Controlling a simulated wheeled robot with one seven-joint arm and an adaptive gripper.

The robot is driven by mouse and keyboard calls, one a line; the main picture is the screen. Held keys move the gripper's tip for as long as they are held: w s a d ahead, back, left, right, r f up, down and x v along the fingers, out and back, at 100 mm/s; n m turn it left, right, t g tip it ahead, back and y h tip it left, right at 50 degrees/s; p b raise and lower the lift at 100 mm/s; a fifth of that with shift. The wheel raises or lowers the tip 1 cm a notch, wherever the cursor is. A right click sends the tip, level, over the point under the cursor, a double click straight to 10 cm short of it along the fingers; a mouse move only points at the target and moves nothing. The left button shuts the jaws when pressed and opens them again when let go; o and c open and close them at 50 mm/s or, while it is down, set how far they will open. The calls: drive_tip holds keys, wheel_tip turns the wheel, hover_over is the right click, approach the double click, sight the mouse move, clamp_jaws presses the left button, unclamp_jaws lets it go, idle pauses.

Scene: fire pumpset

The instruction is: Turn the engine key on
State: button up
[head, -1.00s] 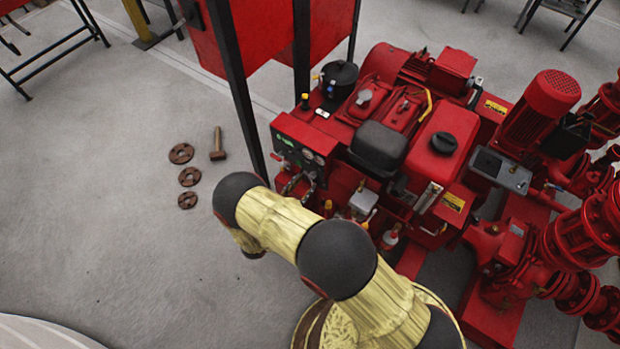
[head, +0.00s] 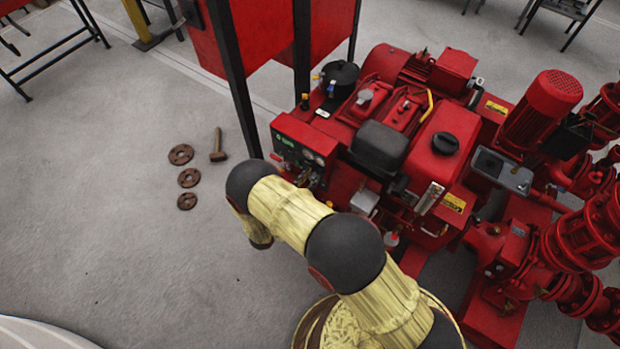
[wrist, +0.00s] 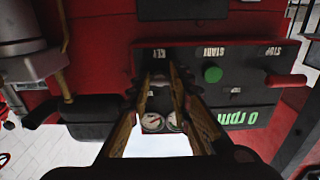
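The engine control panel (head: 297,148) is on the left end of the red engine. In the wrist view the panel (wrist: 232,78) is upside down, with a green start button (wrist: 212,74), a red stop handle (wrist: 284,81) and a green "0 rpm" display (wrist: 238,119). My gripper (wrist: 162,76) is in front of the panel, left of the start button, its fingers apart. Its tips are just below a label that seems to read "KEY". The key itself is not clear; the dark area between the tips hides it. In the head view my arm partly covers my gripper.
Two round gauges (wrist: 163,122) show between the fingers. A dark bar (wrist: 85,108) juts out left of the gripper. A black post (head: 232,85) stands left of the panel. A hammer (head: 218,146) and rusty flanges (head: 181,154) lie on the open floor.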

clamp_jaws()
drive_tip(key=shift+m, duration=0.3)
drive_tip(key=shift+m+b, duration=1.25)
drive_tip(key=shift+m, duration=2.85)
drive_tip(key=shift+o, duration=2.3)
unclamp_jaws()
drive_tip(key=shift+o, duration=0.5)
